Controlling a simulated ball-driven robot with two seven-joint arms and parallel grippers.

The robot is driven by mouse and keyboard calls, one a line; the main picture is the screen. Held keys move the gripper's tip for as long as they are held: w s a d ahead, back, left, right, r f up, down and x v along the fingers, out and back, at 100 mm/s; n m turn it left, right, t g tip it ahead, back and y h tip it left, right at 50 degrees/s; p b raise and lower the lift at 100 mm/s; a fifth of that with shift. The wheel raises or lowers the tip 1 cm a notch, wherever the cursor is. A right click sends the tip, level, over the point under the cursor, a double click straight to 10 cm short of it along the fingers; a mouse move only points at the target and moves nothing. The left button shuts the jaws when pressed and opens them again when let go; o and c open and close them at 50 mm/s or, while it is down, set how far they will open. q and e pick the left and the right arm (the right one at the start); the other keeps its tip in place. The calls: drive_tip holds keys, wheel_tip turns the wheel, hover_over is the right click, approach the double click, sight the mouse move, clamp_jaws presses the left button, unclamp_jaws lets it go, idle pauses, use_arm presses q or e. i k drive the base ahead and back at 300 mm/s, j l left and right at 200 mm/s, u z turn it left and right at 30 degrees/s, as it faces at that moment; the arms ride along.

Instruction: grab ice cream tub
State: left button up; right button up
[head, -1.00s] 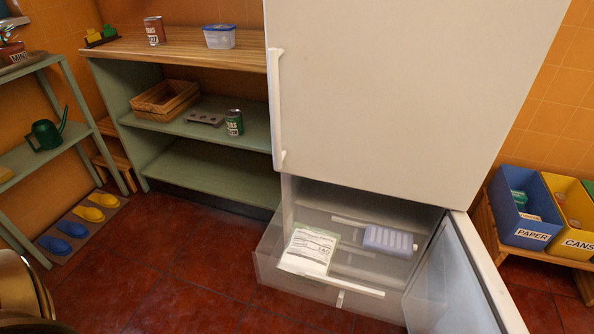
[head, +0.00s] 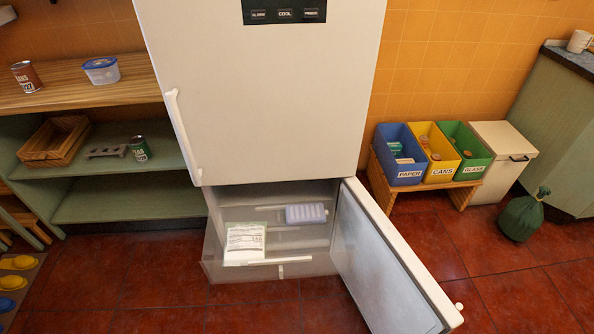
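No thing that is clearly an ice cream tub shows. The fridge (head: 265,90) stands in the middle with its lower freezer door (head: 385,260) swung open to the right. A clear freezer drawer (head: 222,272) is pulled out. In it lie a white labelled packet (head: 244,243) and a pale lilac ribbed item (head: 306,213), perhaps an ice tray. A small clear tub with a blue lid (head: 101,71) stands on the wooden counter at the left. Neither of my grippers is in view.
Blue paper (head: 399,155), yellow cans (head: 434,150) and green glass (head: 466,150) bins sit on a low wooden bench. A white bin (head: 503,155) and a green bag (head: 523,214) stand further right. Shelves (head: 125,205) stand left. The red tiled floor (head: 150,290) in front is clear.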

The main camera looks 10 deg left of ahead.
sight(103, 71)
drive_tip(key=u, duration=1.45)
